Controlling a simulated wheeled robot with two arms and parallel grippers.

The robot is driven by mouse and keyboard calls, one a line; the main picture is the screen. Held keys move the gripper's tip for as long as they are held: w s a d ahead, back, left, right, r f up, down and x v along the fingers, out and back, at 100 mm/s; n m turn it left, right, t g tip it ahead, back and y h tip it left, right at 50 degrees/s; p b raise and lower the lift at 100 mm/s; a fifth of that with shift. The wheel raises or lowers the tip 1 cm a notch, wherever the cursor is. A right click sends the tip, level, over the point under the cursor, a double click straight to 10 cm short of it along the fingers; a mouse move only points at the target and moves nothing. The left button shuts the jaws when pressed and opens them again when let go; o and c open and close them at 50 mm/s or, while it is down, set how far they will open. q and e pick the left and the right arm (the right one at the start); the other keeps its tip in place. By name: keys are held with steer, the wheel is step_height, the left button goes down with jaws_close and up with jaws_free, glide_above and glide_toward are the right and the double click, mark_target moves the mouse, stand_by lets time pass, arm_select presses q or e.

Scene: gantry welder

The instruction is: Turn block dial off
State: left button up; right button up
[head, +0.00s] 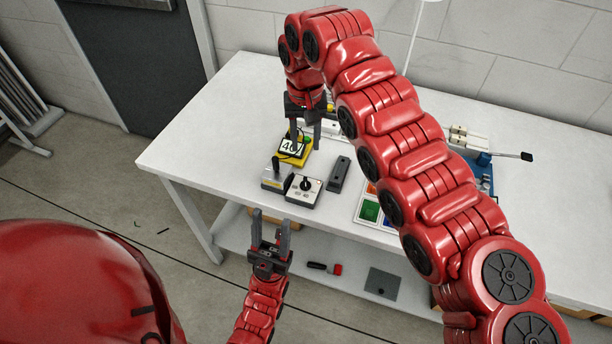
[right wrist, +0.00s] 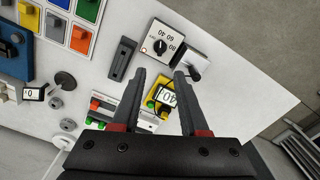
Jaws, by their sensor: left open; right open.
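The block dial (head: 304,190) is a small white-topped block with a round black knob, near the table's front edge. In the right wrist view it (right wrist: 162,40) shows printed numbers and the knob, beyond my fingertips. My right gripper (head: 305,147) is open and points down above the yellow block with a "40" display (head: 291,149), behind the dial. In its wrist view the right gripper (right wrist: 161,72) has nothing between its fingers. My left gripper (head: 271,217) is open and empty, in front of the table edge and apart from the dial. I cannot read the knob's exact setting.
A grey block with a lever (head: 276,178) stands left of the dial. A dark bar (head: 339,174) lies to its right. A board with coloured squares (head: 370,211) lies further right, partly behind my right arm. The white table's (head: 190,140) left end is clear.

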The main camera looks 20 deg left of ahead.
mark_target(305, 181)
step_height(305, 181, down, 12)
steer(key=p, duration=0.2)
steer(key=shift+f+p, duration=0.2)
steer(key=shift+p, duration=0.1)
steer(key=shift+f, duration=0.65)
jaws_close()
